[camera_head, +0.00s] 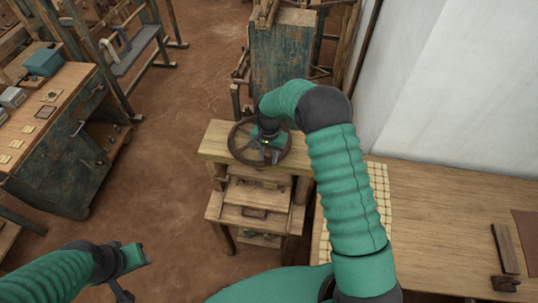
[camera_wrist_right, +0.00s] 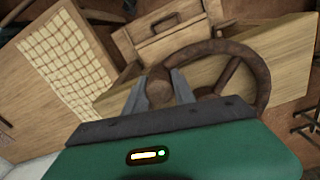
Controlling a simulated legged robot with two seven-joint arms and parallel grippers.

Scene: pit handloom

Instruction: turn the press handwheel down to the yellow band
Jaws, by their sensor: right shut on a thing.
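The press handwheel (camera_head: 233,146) is a dark brown spoked wheel lying flat on top of the wooden press (camera_head: 214,140). My right gripper (camera_head: 268,158) reaches down over the wheel from above. In the right wrist view, the wheel's rim (camera_wrist_right: 263,75) curves to the right, and the two grey fingers of my right gripper (camera_wrist_right: 159,90) are shut on its round brown knob (camera_wrist_right: 158,88). I cannot make out the yellow band in either view. My left gripper (camera_head: 128,275) is low at the left, away from the press; its fingers are too unclear to judge.
A wooden table (camera_head: 440,215) with a gridded pale mat (camera_head: 381,190) stands right of the press, beside a white wall. A workbench (camera_head: 60,125) with small boxes stands at the left. A worn blue cabinet (camera_head: 282,60) is behind the press. Bare brown floor lies between.

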